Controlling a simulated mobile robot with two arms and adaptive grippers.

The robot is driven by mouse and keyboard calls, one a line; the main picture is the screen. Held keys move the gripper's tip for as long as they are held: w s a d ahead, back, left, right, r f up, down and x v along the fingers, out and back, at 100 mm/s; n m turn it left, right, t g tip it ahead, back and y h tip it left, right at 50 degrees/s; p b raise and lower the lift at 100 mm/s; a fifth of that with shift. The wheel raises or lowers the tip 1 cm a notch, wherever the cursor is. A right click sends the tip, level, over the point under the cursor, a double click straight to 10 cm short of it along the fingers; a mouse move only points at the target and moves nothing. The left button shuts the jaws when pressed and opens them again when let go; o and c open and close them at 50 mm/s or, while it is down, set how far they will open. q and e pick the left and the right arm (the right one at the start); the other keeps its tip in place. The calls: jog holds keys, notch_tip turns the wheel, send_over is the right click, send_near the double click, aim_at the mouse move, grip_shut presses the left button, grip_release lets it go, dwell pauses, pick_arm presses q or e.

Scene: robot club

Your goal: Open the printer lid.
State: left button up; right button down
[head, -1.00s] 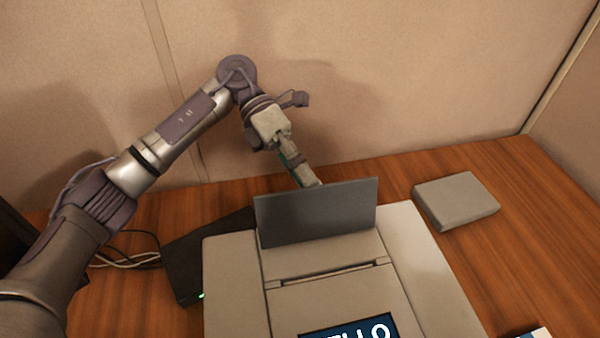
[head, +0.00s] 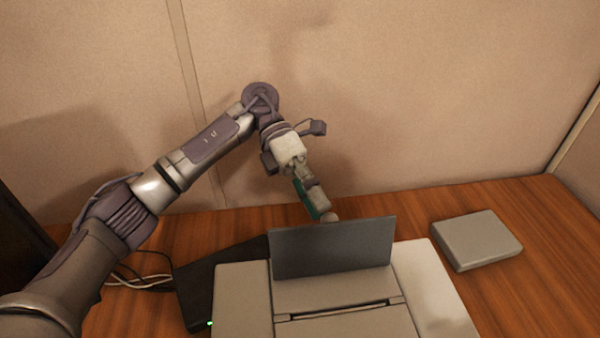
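The light grey printer (head: 240,295) stands on the wooden desk at the bottom middle of the head view, its front cut off by the picture edge. A dark grey flat panel (head: 333,250) stands upright at its back; I cannot tell whether this is the lid. A narrow slot (head: 338,309) crosses the top in front of it. My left gripper (head: 327,216) points down just behind the panel's top edge, its tip partly hidden. I cannot tell whether it touches the panel or whether its fingers are apart. My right gripper is not in view.
A black box (head: 205,290) with a green light sits left of the printer, with pale cables (head: 140,278) beside it. A grey box (head: 476,239) lies on the desk (head: 530,290) at the right. A beige wall (head: 450,100) stands close behind.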

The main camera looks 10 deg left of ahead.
pick_arm(q)
jog(key=v, duration=0.9)
jog(key=shift+a, duration=0.3)
jog(key=shift+w+h, duration=0.1)
jog(key=shift+h, duration=0.2)
